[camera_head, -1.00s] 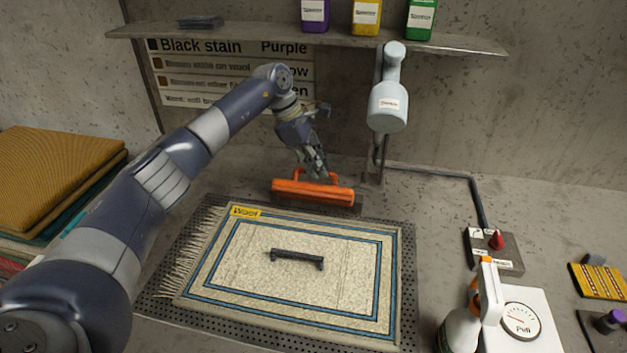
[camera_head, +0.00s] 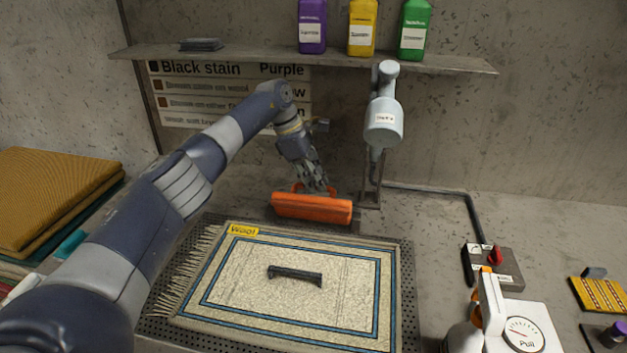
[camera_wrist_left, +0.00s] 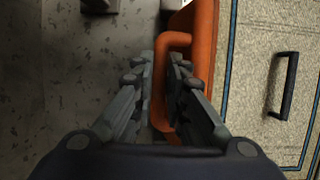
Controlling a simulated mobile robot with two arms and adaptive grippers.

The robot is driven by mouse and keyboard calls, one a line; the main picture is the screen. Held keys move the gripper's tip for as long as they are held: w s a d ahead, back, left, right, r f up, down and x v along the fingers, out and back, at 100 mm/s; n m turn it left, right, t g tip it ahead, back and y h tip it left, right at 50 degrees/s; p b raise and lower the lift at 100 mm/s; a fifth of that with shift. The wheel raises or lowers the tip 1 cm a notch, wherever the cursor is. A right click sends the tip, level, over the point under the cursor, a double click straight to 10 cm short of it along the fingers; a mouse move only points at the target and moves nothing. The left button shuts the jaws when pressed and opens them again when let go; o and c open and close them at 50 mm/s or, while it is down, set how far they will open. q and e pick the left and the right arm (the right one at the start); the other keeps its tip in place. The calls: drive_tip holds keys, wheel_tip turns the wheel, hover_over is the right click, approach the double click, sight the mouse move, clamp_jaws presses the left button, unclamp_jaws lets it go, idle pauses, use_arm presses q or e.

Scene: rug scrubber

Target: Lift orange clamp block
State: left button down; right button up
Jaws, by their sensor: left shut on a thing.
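The orange clamp block (camera_head: 311,208) is a long bar with a raised handle, at the back edge of the rug (camera_head: 215,295). My left gripper (camera_head: 316,187) is shut on its handle from above. In the left wrist view the fingers (camera_wrist_left: 170,85) stand on either side of the orange handle (camera_wrist_left: 176,40), and the block (camera_wrist_left: 204,45) runs along their right. The block is tilted, with its broad orange face toward the head camera. Whether its underside touches anything is hidden. My right gripper is not in view.
A dark handle (camera_head: 295,275) lies on the rug's middle. A grey lamp-like head (camera_head: 383,122) on a post stands right of the block. A shelf (camera_head: 250,58) with bottles is above.

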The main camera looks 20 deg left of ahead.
use_arm(q)
drive_tip(key=shift+w+a, duration=0.25)
drive_tip(key=shift+w, duration=0.2)
drive_tip(key=c, duration=2)
unclamp_jaws()
drive_tip(key=shift+c, duration=0.2)
drive_tip(key=o, duration=0.4)
drive_tip(key=shift+w+f, duration=0.15)
drive_tip(key=shift+o, duration=0.2)
drive_tip(key=shift+w+f, duration=0.3)
drive_tip(key=shift+w, duration=0.1)
